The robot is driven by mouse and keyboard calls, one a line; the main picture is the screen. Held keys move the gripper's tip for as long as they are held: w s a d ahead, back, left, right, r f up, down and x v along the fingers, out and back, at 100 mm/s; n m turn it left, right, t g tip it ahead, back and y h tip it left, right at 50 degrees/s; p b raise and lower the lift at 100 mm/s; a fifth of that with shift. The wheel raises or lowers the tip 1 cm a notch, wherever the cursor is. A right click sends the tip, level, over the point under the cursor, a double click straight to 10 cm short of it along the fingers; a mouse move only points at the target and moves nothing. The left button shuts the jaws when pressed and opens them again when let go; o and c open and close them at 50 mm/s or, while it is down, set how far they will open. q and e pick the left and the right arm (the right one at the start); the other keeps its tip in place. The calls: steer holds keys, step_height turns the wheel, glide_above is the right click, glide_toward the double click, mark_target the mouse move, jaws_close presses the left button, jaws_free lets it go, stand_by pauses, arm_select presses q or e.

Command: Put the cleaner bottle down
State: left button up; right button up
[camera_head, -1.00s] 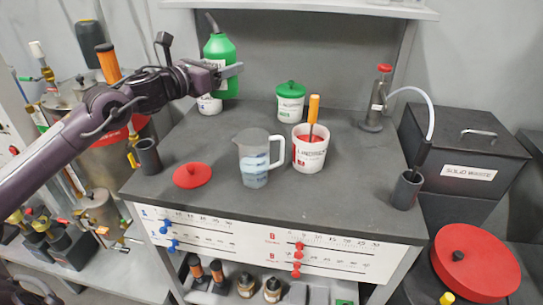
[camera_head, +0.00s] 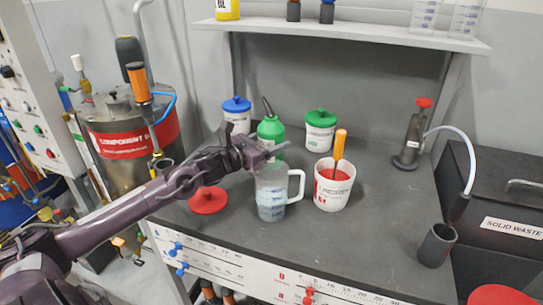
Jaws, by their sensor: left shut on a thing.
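The green cleaner bottle (camera_head: 271,131) with a dark, bent spout is towards the back of the dark bench, left of the middle. My left gripper (camera_head: 265,152) reaches in from the left and is shut on the bottle. The bottle's lower part is hidden behind the gripper and the clear measuring jug (camera_head: 271,200), so I cannot tell whether its base touches the bench top (camera_head: 350,235). My right gripper is not in view.
A blue-lidded tub (camera_head: 236,112) and a green-lidded tub (camera_head: 320,130) stand either side of the bottle. A white tub (camera_head: 329,196) with an orange-handled tool stands right of the jug. A red lid (camera_head: 208,200) lies at left. A shelf (camera_head: 350,35) overhangs the back.

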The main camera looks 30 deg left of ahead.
arm_select(q)
steer(key=shift+f, duration=2.4)
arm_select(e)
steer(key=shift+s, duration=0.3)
arm_select(q)
steer(key=shift+f, duration=0.1)
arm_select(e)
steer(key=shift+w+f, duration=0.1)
arm_select(q)
steer(key=o, duration=1)
steer(key=shift+c, duration=0.2)
steer(key=o, duration=0.4)
steer(key=shift+c, duration=0.2)
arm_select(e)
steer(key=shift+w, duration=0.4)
